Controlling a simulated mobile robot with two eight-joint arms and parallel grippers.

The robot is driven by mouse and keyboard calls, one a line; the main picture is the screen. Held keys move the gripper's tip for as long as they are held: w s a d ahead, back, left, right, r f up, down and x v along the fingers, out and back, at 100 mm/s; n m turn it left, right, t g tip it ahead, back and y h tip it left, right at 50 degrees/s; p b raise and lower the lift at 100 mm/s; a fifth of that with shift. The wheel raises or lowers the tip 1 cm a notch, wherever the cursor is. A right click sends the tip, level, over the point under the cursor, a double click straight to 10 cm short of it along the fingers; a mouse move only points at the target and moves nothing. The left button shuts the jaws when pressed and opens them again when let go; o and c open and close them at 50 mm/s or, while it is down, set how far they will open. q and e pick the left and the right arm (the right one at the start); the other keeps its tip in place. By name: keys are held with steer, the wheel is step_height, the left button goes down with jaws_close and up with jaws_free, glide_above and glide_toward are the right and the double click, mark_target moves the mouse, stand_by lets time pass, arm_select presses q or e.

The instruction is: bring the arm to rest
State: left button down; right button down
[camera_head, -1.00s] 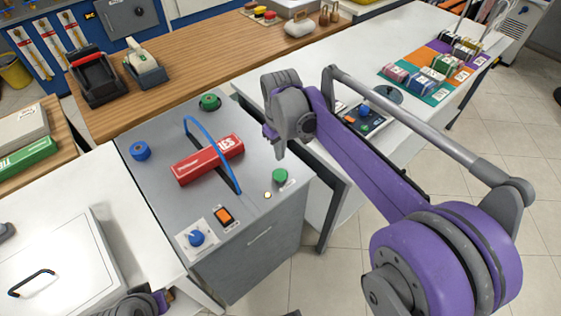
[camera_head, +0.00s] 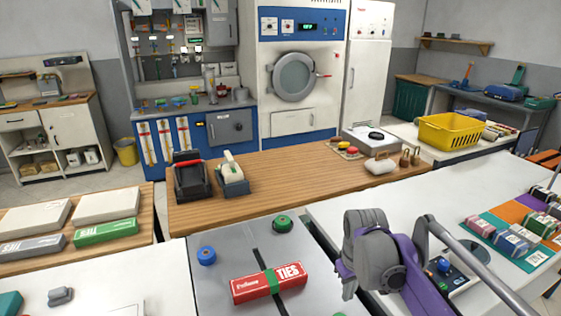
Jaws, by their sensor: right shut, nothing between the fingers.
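My right arm comes in from the lower right, and its grey and purple wrist stands over the gap between the grey-topped machine (camera_head: 220,292) and the white counter. My right gripper (camera_head: 349,289) hangs below the wrist, shut and empty, with its fingertips hard to make out. It is to the right of a red box marked TIES (camera_head: 297,281) and apart from it. The box lies on the machine top across a dark slot, with a green band (camera_head: 271,281) around its middle. My left gripper is out of the picture.
A blue knob (camera_head: 206,256) and a green knob (camera_head: 283,224) stand on the machine top. A control panel (camera_head: 452,276) and colored mats with small bundles (camera_head: 512,237) lie on the white counter (camera_head: 345,205). A wooden counter (camera_head: 290,180) runs behind.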

steer(key=s+a+f+m+t+p, duration=0.1)
steer(key=s+f+t, duration=0.1)
steer(key=s, duration=0.8)
steer(key=s+a+f+m+t+p, duration=0.1)
steer(key=s+f+m+t+p, duration=0.1)
steer(key=s, duration=0.7)
steer(key=shift+s+a+f, duration=0.2)
steer(key=shift+s+f, duration=0.15)
steer(key=shift+f, duration=0.55)
stand_by(1.5)
